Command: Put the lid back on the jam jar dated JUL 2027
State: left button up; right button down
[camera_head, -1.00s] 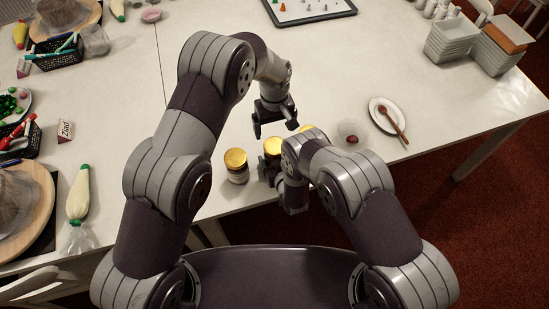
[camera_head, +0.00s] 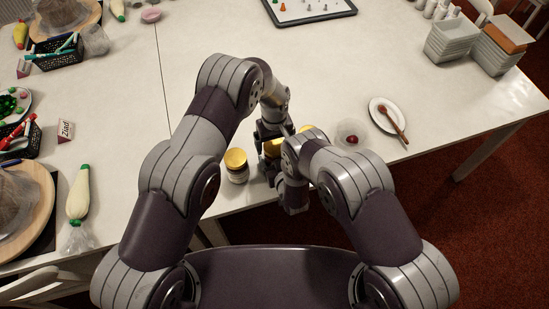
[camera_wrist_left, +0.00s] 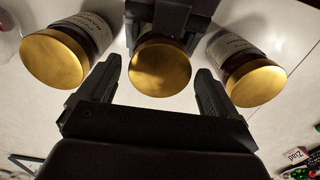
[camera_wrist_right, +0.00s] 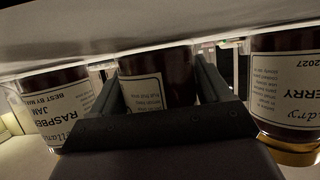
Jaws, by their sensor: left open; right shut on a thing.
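Three dark jam jars with gold lids stand in a row near the table's front edge. In the head view the left jar (camera_head: 237,175) shows clear; the other two are partly hidden by my arms. My left gripper (camera_wrist_left: 157,78) is open, its fingers either side of the middle jar's gold lid (camera_wrist_left: 160,72). My right gripper (camera_wrist_right: 158,88) is shut on the middle jar (camera_wrist_right: 157,72), whose date I cannot read. In the right wrist view the right-hand jar (camera_wrist_right: 285,85) shows "2027", month unclear; the left-hand raspberry jar (camera_wrist_right: 58,105) reads "BEST BY MAR".
Neighbouring jars stand close on both sides of the middle one. A small glass bowl (camera_head: 350,133) with something red and a white plate (camera_head: 383,107) with a wooden spoon (camera_head: 394,125) lie to the right. The table behind the jars is clear up to a tray (camera_head: 330,17).

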pick_arm(q)
jog(key=c, duration=1.1)
jog(key=m, duration=0.5)
jog(key=o, duration=1.2)
jog(key=shift+r, duration=0.1)
jog(key=shift+r, duration=2.2)
jog(key=shift+c, duration=0.5)
